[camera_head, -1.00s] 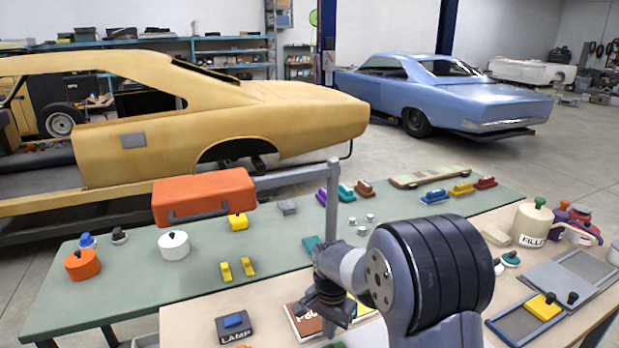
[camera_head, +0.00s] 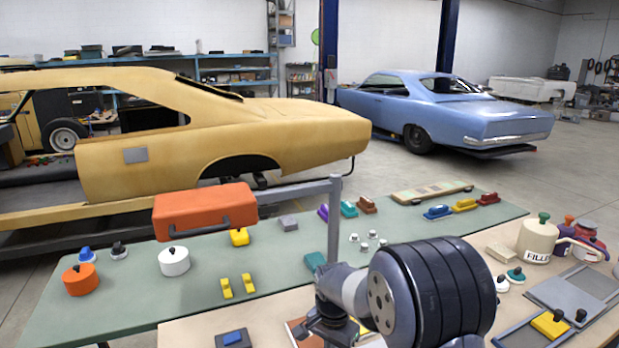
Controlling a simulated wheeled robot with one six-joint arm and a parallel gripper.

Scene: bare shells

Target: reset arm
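My gripper (camera_head: 327,328) shows at the lower middle of the head view, low over the near wooden bench top (camera_head: 278,312). My own dark arm links fill the space just right of it. The fingers are dark, small and partly cut by the frame's lower edge, so I cannot tell whether they are open or shut. A book or card lies under and beside the gripper, mostly hidden.
The green bench (camera_head: 130,290) behind bears an orange box (camera_head: 205,210) on a grey stand, an orange pot (camera_head: 80,280), a white pot (camera_head: 174,261) and several blocks. A filler container (camera_head: 537,240) and trays with a yellow block (camera_head: 551,322) stand at right.

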